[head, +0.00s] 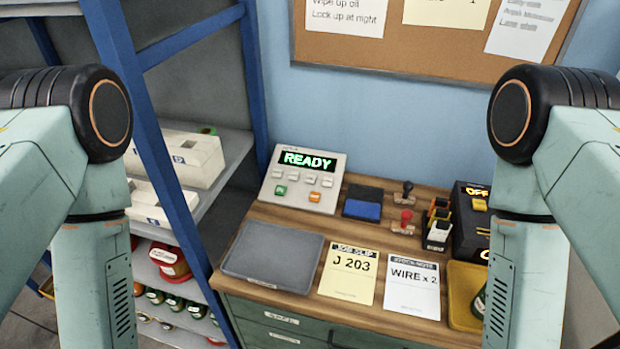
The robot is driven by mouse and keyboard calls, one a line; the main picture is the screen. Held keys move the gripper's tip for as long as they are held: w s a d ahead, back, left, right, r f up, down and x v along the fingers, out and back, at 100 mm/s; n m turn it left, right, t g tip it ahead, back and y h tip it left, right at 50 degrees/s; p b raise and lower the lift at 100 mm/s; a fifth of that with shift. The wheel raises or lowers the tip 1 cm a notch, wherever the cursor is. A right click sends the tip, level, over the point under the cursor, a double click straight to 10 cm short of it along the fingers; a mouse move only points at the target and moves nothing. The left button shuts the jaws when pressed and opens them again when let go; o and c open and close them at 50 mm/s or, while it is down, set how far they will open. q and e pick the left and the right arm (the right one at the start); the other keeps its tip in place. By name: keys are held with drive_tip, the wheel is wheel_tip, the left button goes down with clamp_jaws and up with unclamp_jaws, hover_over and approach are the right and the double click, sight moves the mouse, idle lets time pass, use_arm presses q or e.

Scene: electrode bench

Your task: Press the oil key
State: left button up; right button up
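A light grey key panel (334,192) stands at the back left of the wooden bench, against the blue wall. Its dark display (308,160) reads READY in green letters. Below it are several small grey keys (311,181), one green key (280,190) and one orange key (315,197). The key labels are too small to read, so I cannot tell which is the oil key. My two arms come in at the left and right edges. Both grippers are out of view, and nothing of mine is seen touching the panel.
A grey tray (270,255), a J 203 job slip (347,277) and a WIRE x 2 note (412,285) lie in front. A blue ink pad (362,209), stamps (403,220) and a black OFF box (470,240) stand right. Shelving (180,150) borders the left.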

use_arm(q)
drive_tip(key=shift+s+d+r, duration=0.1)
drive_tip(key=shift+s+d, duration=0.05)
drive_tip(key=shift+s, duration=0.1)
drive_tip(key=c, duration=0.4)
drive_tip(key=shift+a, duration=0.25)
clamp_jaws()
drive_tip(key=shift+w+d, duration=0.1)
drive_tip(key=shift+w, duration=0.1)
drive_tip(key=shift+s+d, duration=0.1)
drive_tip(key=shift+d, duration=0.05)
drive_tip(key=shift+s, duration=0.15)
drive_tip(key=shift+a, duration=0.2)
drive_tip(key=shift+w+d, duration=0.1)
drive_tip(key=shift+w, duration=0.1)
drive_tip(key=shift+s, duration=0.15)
